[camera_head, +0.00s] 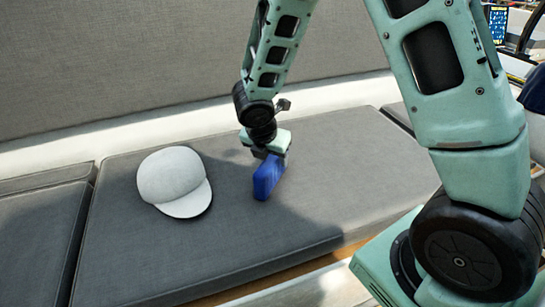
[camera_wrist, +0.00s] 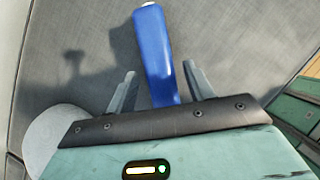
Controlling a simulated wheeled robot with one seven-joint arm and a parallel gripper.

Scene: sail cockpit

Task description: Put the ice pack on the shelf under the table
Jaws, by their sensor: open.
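The blue ice pack (camera_head: 267,177) is on or just above the grey bench cushion in the head view. In the wrist view the ice pack (camera_wrist: 155,52) is a long blue block with a small pale tip at its far end. My gripper (camera_head: 268,157) points down at the ice pack. In the wrist view my gripper (camera_wrist: 159,82) is open, with one finger on each side of the ice pack and a gap on both sides. The ice pack's near end is hidden behind the gripper body. The table and its shelf are not recognizable in either view.
A white cap (camera_head: 175,182) lies on the grey cushion (camera_head: 115,255), left of the ice pack. A grey backrest (camera_head: 130,60) rises behind the bench. The cushion right of the ice pack is clear. Some blurred items stand at the far upper right.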

